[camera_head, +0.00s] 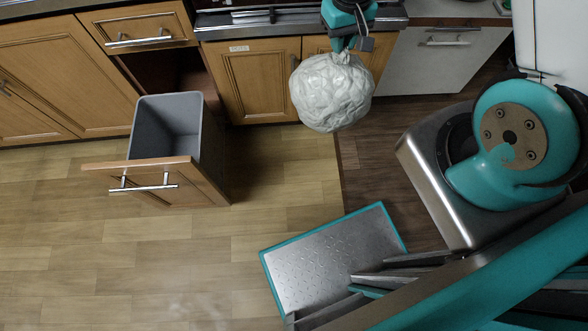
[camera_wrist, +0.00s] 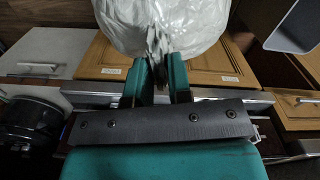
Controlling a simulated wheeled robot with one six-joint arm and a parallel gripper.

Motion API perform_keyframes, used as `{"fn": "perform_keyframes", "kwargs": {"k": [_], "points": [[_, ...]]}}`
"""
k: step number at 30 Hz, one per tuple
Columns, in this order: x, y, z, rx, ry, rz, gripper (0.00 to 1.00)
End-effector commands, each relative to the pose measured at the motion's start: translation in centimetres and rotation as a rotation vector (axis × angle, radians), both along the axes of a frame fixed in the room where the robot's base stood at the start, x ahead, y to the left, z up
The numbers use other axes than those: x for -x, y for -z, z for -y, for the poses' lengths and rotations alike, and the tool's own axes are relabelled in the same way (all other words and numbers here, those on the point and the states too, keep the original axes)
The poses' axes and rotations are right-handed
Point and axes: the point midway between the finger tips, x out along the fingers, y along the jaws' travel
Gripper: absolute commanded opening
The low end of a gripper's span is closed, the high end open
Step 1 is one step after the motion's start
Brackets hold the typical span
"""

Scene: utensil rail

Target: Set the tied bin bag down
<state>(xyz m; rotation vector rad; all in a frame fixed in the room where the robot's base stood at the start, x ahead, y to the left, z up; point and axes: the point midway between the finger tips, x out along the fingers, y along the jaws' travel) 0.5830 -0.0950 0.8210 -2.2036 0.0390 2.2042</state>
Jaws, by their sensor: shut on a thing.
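The tied bin bag (camera_head: 332,94) is white, full and rounded, and hangs in the air before the wooden cabinet doors in the head view. My gripper (camera_head: 346,46) is above it, shut on its gathered neck. In the wrist view the bag (camera_wrist: 163,25) fills the top middle, and my gripper's teal fingers (camera_wrist: 160,72) close on its twisted neck. The bag's far side is hidden.
A grey bin (camera_head: 165,128) stands empty-looking in a pulled-out drawer (camera_head: 160,178) to the left. Wooden floor (camera_head: 260,190) below and left of the bag is clear. A white cabinet front (camera_head: 440,60) is at the right. My metal-topped base is at the lower right.

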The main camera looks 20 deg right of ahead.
Motion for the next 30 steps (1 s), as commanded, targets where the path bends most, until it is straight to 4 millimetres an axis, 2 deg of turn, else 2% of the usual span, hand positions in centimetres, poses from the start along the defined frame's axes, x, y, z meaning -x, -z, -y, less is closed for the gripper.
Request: {"fn": "perform_keyframes", "kwargs": {"k": [1, 3, 30], "points": [[-0.2, 2.6, -0.5, -0.001, 0.001, 0.003, 0.00], [-0.3, 4.3, -1.2, -0.001, 0.010, 0.003, 0.00], [-0.6, 24.8, -6.6, -0.002, 0.183, 0.004, 0.00]]}}
